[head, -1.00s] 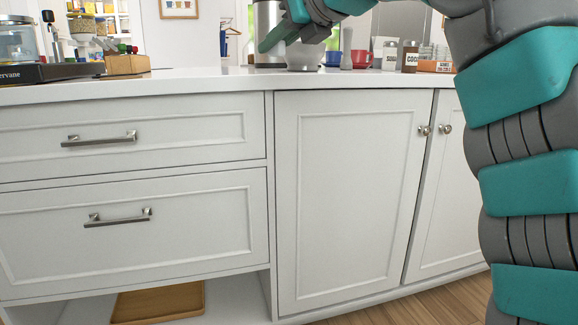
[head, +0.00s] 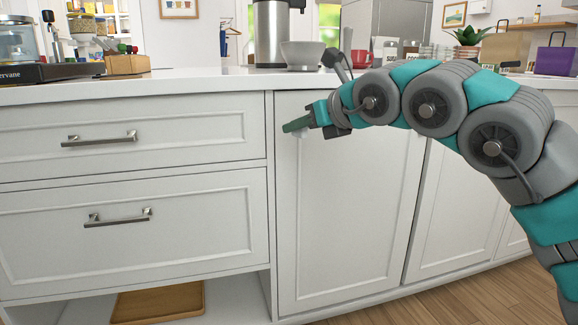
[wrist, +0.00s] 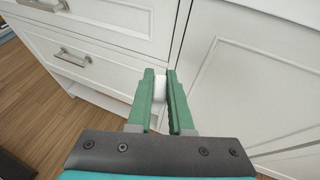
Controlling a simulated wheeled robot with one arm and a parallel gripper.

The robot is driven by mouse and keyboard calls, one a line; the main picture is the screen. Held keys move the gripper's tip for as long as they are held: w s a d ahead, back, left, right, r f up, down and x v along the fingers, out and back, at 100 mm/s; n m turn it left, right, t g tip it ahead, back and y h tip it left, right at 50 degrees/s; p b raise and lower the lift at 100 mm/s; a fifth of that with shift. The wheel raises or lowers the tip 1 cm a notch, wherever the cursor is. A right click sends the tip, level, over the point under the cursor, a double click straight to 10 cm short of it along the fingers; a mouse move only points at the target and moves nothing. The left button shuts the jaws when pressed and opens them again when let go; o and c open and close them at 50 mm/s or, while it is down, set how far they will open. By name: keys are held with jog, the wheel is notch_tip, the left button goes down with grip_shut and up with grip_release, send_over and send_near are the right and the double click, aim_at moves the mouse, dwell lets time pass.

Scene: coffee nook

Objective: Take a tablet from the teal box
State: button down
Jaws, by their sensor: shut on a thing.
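My gripper (head: 293,126) is in front of the white cabinet door, below the counter's front edge and clear of the furniture. In the wrist view its green fingers (wrist: 160,92) are shut on a small white tablet (wrist: 159,86), which sits between the fingertips. In the head view a bit of white shows just under the fingers. I cannot make out a teal box in either view.
The white counter (head: 200,84) carries a steel urn (head: 271,32), a grey bowl (head: 302,54), a red cup (head: 361,58) and a wooden caddy (head: 125,65). Below are drawers (head: 130,142) with bar handles and cabinet doors. An open low shelf holds a wooden tray (head: 158,302).

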jog(key=w+d+f, duration=0.2)
jog(key=d+f, duration=0.2)
jog(key=f, duration=1.1)
jog(key=w+d+f+m+h, duration=0.1)
jog(key=d+f, duration=0.4)
jog(key=f, duration=1)
jog(key=w+d+f+t, duration=0.1)
jog(key=w+d+f, duration=0.2)
jog(key=f, duration=1.2)
jog(key=shift+d+m+h, duration=0.3)
jog(key=shift+d, duration=0.35)
jog(key=shift+s, duration=0.1)
notch_tip(320, 180, up, 27)
jog(key=w+m+h+p, duration=0.2)
jog(key=p, duration=1.1)
jog(key=shift+w+r+t, duration=0.2)
jog(key=shift+w+t, duration=0.15)
jog(key=shift+t, duration=0.05)
